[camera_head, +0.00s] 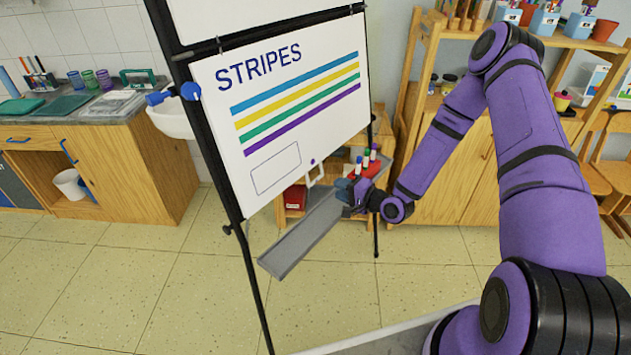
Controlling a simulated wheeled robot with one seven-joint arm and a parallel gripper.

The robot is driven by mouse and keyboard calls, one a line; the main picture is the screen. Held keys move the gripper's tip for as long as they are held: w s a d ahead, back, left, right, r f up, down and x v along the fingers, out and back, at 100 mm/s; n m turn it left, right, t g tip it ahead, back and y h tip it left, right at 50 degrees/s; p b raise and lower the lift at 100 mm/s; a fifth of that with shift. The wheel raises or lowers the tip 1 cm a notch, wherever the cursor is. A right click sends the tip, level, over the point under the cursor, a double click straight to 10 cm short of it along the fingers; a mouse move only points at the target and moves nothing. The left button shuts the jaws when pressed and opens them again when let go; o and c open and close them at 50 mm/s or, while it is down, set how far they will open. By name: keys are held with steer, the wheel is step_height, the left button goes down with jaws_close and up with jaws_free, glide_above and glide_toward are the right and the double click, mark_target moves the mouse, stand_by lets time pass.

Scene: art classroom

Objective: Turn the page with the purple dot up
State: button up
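A large white page (285,115) headed "STRIPES", with blue, yellow, green and purple stripes, hangs on a black-framed easel (215,150). A small purple dot (313,161) is near its lower edge, right of an outlined rectangle. A white loop-shaped tab (315,176) shows just under the dot. My gripper (346,187) is just right of the tab, near the page's lower edge and above the easel's grey tray. It appears apart from the tab. The fingers are small and partly hidden by the wrist, so their opening is unclear.
The grey tray (305,235) juts out below the page; a red block with markers (366,165) is at its far end. Another white sheet (250,15) is above the page. A wooden shelf (425,60) stands behind my arm. Floor at left is clear.

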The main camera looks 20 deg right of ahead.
mark_target(316, 180)
steer(key=x, duration=1)
steer(key=shift+w, duration=0.1)
jaws_close()
